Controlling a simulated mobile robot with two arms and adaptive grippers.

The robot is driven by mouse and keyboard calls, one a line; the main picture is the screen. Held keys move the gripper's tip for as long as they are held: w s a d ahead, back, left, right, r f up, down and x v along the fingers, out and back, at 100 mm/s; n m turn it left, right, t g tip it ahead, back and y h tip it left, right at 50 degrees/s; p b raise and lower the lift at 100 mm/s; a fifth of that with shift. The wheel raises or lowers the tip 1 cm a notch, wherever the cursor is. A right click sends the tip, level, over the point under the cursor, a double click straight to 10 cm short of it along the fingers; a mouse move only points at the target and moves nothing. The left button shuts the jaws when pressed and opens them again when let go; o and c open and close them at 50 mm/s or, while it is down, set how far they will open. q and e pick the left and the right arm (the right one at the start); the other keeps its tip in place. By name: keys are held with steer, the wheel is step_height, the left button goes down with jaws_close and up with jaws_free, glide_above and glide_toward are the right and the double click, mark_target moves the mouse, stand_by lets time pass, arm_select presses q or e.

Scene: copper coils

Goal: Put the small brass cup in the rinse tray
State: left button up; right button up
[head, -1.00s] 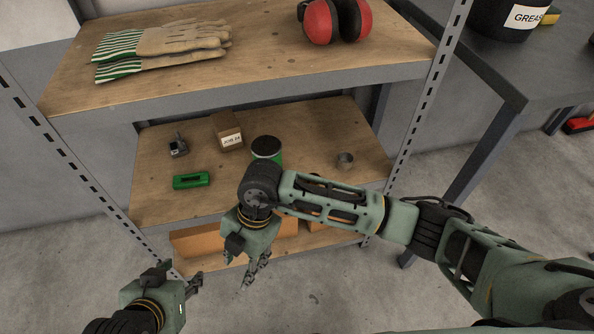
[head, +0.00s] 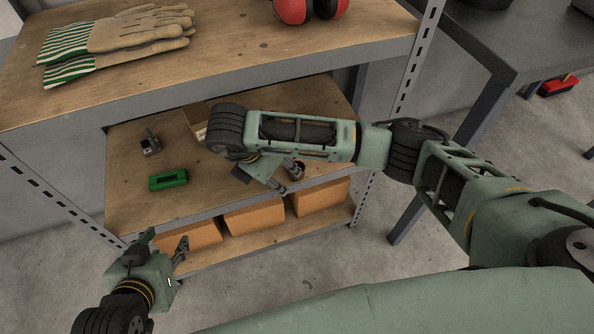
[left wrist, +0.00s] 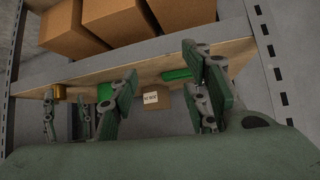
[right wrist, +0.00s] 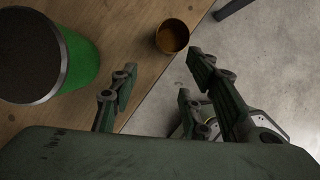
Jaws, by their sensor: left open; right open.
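The small brass cup (right wrist: 172,37) stands near the edge of the middle shelf, open side up. In the right wrist view it is just beyond my right gripper (right wrist: 162,72), which is open and empty, with a gap between fingertips and cup. In the head view the cup (head: 299,167) is partly hidden behind my right gripper (head: 285,178). My left gripper (head: 163,245) is open and empty, in front of the shelf, low and to the left. I cannot make out a rinse tray in any view.
The middle shelf (head: 130,205) also holds a green block (head: 168,180), a small grey metal part (head: 150,143), a cardboard box (left wrist: 156,98) and a green can (right wrist: 80,60) beside the cup. Orange-brown boxes (head: 255,215) sit below. The upper shelf (head: 230,60) overhangs.

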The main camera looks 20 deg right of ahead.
mark_target(292, 176)
steer(key=d, duration=0.1)
steer(key=w+d, duration=0.2)
steer(key=d, duration=0.1)
steer(key=shift+f+b, duration=0.3)
steer(key=shift+b, duration=0.05)
steer(key=shift+b+x, duration=0.3)
steer(key=shift+x, duration=0.9)
arm_select(q)
steer(key=w+d+r+t+h, duration=0.1)
steer(key=w+d+r+t, duration=0.1)
steer(key=w+r+t, duration=0.1)
step_height(292, 176, up, 2)
steer(key=shift+w+r+t, duration=0.25)
steer(key=shift+w+t, duration=0.15)
steer(key=shift+w, duration=0.5)
arm_select(e)
steer(key=c, duration=1)
